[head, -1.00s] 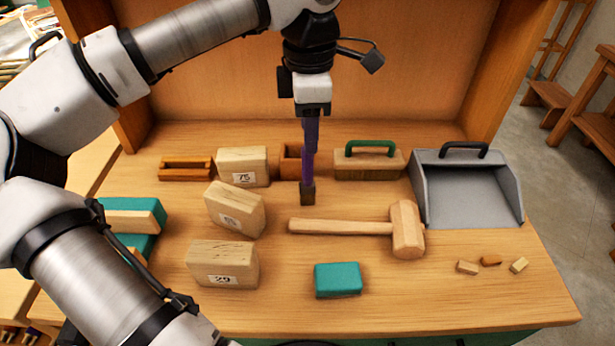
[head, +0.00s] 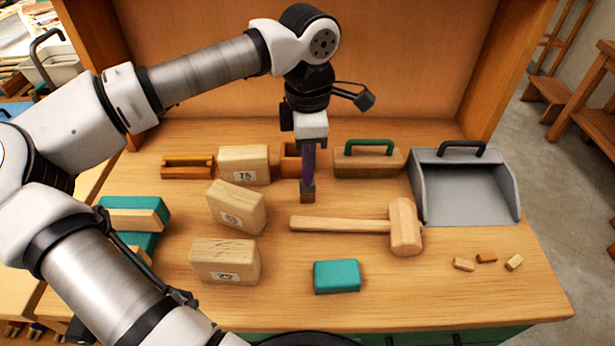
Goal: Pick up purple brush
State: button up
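A wooden mallet (head: 345,225) lies just in front and to the right. Numbered wooden blocks (head: 236,207) stand to the left. A teal block (head: 337,277) lies in front.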

grip_shut()
